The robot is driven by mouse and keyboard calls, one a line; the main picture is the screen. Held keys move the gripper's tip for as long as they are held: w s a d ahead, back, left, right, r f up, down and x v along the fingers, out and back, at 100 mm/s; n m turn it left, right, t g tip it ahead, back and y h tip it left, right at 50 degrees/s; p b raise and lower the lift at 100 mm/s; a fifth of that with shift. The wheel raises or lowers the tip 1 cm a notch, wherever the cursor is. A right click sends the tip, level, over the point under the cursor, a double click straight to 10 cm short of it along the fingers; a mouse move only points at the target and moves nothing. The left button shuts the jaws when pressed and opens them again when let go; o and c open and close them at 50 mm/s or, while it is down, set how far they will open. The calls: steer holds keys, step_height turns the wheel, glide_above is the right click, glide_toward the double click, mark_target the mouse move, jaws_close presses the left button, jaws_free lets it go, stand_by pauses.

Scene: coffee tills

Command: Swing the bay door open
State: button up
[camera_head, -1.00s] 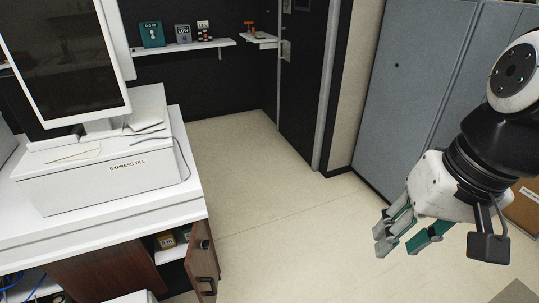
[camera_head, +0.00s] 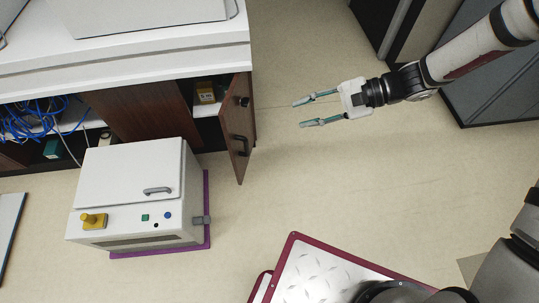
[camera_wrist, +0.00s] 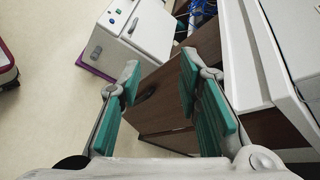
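A white boxy appliance (camera_head: 130,182) with a grey handle and yellow knob stands on a purple mat (camera_head: 207,208), left of the door. Blue cables (camera_head: 35,120) hang under the counter (camera_head: 200,50). The floor right of the door is clear. My base fills the bottom right.

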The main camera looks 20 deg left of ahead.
steer(key=w+a+f+m+t+y+b, duration=0.1)
steer(key=a+f+m+t+y+b, duration=0.25)
steer(key=f, duration=0.85)
steer(key=a+f+m+t+b, duration=0.2)
steer(key=a+f+m+b, duration=0.15)
steer(key=f+m, duration=0.6)
steer(key=w+a+f+m+t+y+b, duration=0.1)
steer(key=a+f+m+t+y+b, duration=0.3)
steer(key=f, duration=1)
steer(key=a+n+h+b, duration=0.1)
steer(key=a+b, duration=0.1)
steer(key=a, duration=0.6)
steer(key=shift+w+a+f+n+g+h, duration=0.15)
steer(key=shift+w+n+g+h, duration=0.2)
steer(key=shift+w+n+g, duration=0.1)
steer(key=shift+w+a, duration=0.1)
jaws_close()
